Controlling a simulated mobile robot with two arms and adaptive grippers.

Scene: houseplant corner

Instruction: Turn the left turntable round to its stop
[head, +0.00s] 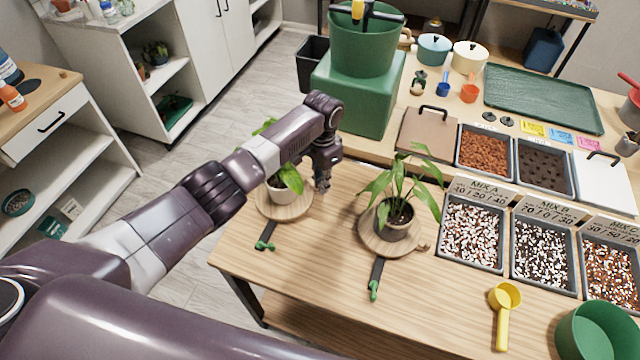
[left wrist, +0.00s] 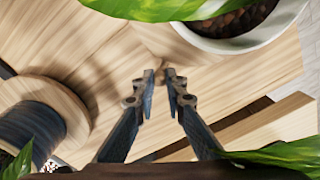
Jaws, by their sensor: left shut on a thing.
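The left turntable (head: 268,211) is a round wooden disc on the table, bearing a white pot (head: 279,193) with a broad-leaved plant. The pot also shows in the left wrist view (left wrist: 285,38). My left gripper (head: 323,187) is low at the right edge of this turntable. In the left wrist view its fingertips (left wrist: 160,76) are close together at the disc's edge, shut on its small wooden knob, which the fingers mostly hide. The right turntable (head: 375,238) bears a dark grey pot (head: 396,226) and has a knob (head: 424,246) on its right side. My right gripper is out of view.
Dark strips with green ends lie before the left turntable (head: 266,243) and the right one (head: 375,280). A green box (head: 350,95) stands behind my left arm. Mix trays (head: 472,235), a yellow scoop (head: 504,300) and a green pot (head: 595,335) are to the right.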

